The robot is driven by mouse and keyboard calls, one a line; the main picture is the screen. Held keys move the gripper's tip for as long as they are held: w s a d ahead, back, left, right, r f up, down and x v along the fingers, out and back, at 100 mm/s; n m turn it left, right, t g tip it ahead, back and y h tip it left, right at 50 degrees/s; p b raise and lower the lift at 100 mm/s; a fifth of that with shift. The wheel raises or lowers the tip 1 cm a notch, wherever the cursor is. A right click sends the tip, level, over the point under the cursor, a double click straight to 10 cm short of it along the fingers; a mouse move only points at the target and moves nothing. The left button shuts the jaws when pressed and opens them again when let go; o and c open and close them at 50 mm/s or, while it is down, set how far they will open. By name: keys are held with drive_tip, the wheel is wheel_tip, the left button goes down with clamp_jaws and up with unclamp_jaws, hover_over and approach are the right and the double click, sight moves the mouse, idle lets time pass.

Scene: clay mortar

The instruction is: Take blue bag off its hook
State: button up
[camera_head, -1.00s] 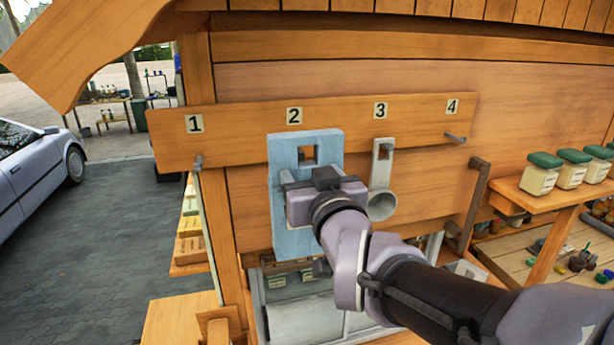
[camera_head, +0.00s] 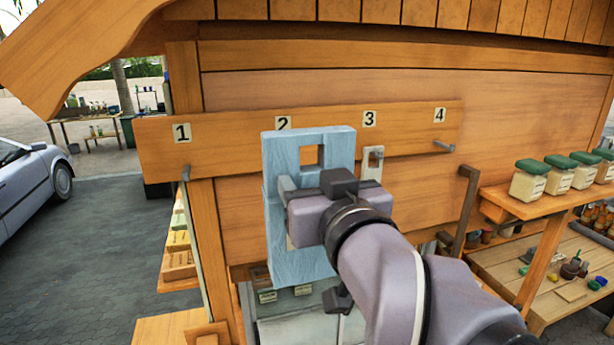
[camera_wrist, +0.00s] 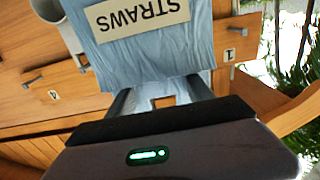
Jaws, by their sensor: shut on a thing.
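The blue bag (camera_head: 308,147) is a pale blue, flat piece with a square hole near its top, in front of the hook board (camera_head: 225,142) by the number 2 label. My gripper (camera_head: 310,192) is shut on the bag below the hole. No hook shows through the hole, only wood. In the wrist view the blue bag (camera_wrist: 150,55) appears upside down with a "STRAWS" label (camera_wrist: 137,17), between my gripper's fingers (camera_wrist: 162,100). Hook 2 itself is hidden behind the bag.
Hook 1 (camera_head: 186,172) and hook 4 (camera_head: 444,146) are bare. A grey ladle-like tool (camera_head: 373,160) hangs by number 3, partly hidden by the bag and my arm. Jars with green lids (camera_head: 530,180) stand on a shelf at right. A car (camera_head: 30,180) is at far left.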

wheel_tip(320, 180, down, 6)
drive_tip(key=b, duration=0.7)
drive_tip(key=shift+r, duration=0.1)
idle(0.7)
drive_tip(key=shift+s, duration=0.1)
drive_tip(key=p+v, duration=0.4)
drive_tip(key=v, duration=0.5)
drive_tip(key=shift+s+d, duration=0.15)
drive_tip(key=shift+s, duration=0.25)
idle(0.4)
